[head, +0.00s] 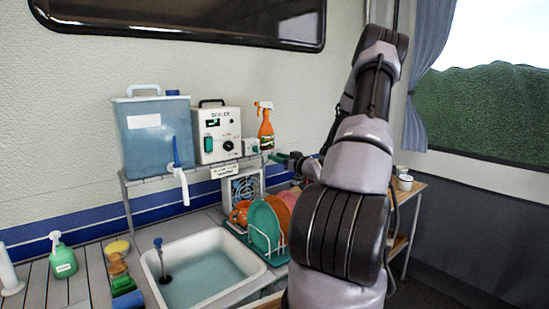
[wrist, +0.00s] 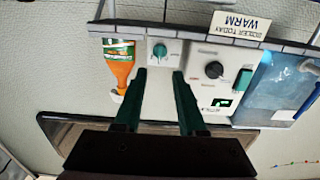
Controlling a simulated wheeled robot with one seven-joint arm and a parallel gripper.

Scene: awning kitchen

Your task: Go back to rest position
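My arm reaches forward in the head view, and my gripper (head: 281,157) is at its far end, right of a small white control box (head: 252,146) with a green knob. In the wrist view, which is upside down, the two green fingers of my gripper (wrist: 159,76) stand apart with nothing held between them. The control box and its green knob (wrist: 161,50) show beyond the fingertips. I cannot tell the exact gap between fingertips and knob.
The boiler (head: 218,133), a blue water tank (head: 155,133) and an orange spray bottle (head: 266,128) stand on the shelf. Below are a sink (head: 205,272) and a dish rack with plates (head: 267,226). A window (head: 480,110) is at right.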

